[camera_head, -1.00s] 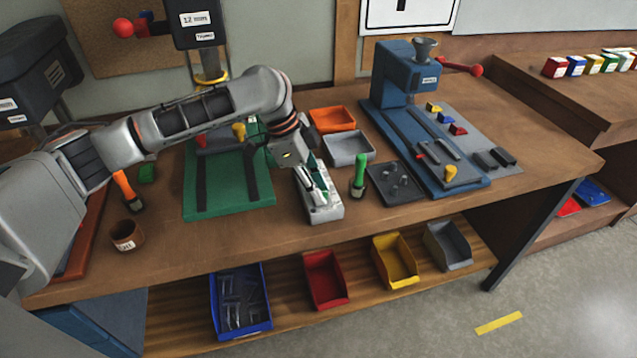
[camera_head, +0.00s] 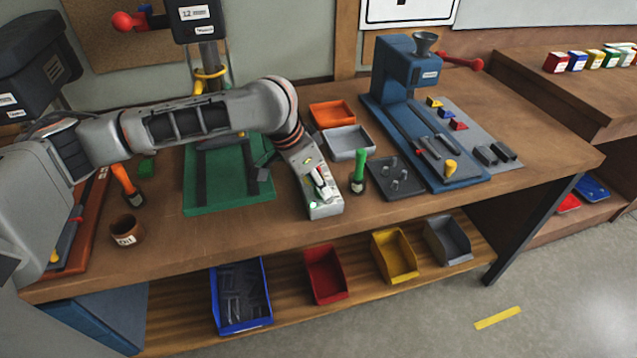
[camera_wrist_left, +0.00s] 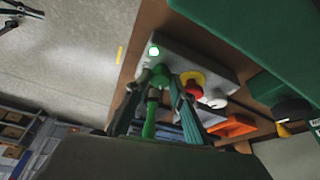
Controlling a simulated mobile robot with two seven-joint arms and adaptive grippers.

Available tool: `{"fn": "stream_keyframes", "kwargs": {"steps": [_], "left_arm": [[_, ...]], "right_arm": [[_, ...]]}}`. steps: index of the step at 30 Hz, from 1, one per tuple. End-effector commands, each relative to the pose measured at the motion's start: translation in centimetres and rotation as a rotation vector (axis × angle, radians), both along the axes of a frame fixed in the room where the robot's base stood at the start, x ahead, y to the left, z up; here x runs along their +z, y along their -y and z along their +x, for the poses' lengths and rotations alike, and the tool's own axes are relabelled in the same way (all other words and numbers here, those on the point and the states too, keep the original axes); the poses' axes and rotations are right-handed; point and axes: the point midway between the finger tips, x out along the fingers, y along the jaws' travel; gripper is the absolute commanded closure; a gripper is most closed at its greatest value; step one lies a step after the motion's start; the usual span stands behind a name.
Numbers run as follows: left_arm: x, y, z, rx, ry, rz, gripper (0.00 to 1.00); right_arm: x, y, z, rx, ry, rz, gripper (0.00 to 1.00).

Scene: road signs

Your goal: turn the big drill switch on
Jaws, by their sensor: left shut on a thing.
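The grey switch box (camera_head: 325,210) stands near the front edge of the wooden bench, beside the green drill base (camera_head: 230,200). A small green light glows on its top; it also shows on the box in the left wrist view (camera_wrist_left: 203,62). My left gripper (camera_head: 322,185) reaches down over the box. In the left wrist view its fingers (camera_wrist_left: 160,92) are closed around a green knob (camera_wrist_left: 157,74) on the box. A red button on a yellow ring (camera_wrist_left: 192,82) sits beside it. The fingers partly hide the knob. My right gripper is not in view.
A green-handled tool (camera_head: 359,165) stands upright just right of the box. An orange tray (camera_head: 331,114) and grey tray (camera_head: 348,141) lie behind. The blue machine (camera_head: 405,75) is farther right. Several bins sit on the shelf below.

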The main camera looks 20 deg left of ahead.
Motion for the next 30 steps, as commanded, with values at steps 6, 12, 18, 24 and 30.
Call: {"fn": "stream_keyframes", "kwargs": {"steps": [6,12,18,24,30], "left_arm": [[-0.06,0.0,-0.06,0.021,-0.001,0.001,0.98],[-0.07,0.0,-0.06,0.022,-0.002,0.001,0.98],[-0.09,0.0,-0.06,0.022,-0.002,0.001,0.61],[-0.05,-0.02,-0.03,0.022,-0.001,0.0,0.61],[-0.02,-0.03,0.01,0.022,0.0,0.001,0.61]], "right_arm": [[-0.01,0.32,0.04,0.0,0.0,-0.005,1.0],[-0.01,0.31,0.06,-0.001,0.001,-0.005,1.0],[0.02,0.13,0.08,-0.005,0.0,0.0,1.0],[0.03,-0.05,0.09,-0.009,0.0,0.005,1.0],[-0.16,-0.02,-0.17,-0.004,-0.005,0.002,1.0]]}}
